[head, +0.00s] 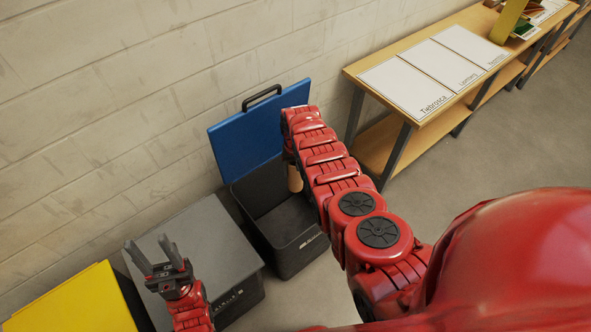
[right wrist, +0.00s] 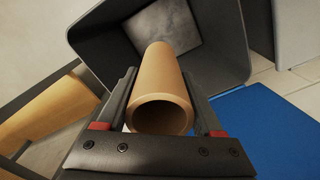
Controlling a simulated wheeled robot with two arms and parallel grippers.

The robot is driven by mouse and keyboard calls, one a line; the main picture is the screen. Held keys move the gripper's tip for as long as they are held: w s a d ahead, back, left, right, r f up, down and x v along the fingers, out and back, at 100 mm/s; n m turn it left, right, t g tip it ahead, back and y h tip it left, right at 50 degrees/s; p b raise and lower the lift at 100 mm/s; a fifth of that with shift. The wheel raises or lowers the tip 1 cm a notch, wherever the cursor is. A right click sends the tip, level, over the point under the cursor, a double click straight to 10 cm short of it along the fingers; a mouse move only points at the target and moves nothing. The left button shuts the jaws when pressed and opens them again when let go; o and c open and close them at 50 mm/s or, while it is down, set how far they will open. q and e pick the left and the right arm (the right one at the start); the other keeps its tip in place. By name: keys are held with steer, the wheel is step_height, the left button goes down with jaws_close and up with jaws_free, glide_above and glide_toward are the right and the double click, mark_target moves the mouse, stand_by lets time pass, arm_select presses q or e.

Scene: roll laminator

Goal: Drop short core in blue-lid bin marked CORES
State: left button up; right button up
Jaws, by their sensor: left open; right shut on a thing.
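The short core (head: 294,178) is a tan cardboard tube. My right gripper (right wrist: 160,84) is shut on it, and the hollow near end of the core (right wrist: 160,112) faces the right wrist camera. The bin (head: 290,262) is a dark box with its blue lid (head: 262,132) standing open against the wall. The core is over the bin's opening, and the bin's empty-looking inside shows beyond it in the right wrist view. The label on the bin front is too small to read. In the head view my right arm hides most of its gripper. My left gripper (head: 160,262) is open and empty.
A closed grey-lidded bin (head: 195,250) stands left of the open bin, and a yellow lid (head: 75,303) is further left. A wooden bench (head: 440,118) with white sheets stands right. A block wall runs behind the bins.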

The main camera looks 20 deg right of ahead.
steer(key=shift+r, duration=0.1)
steer(key=o, duration=1.5)
steer(key=shift+r, duration=0.1)
step_height(320, 180, up, 11)
steer(key=shift+w+f, duration=0.1)
steer(key=shift+f, duration=0.1)
step_height(320, 180, up, 7)
steer(key=p, duration=0.3)
steer(key=shift+f, duration=0.2)
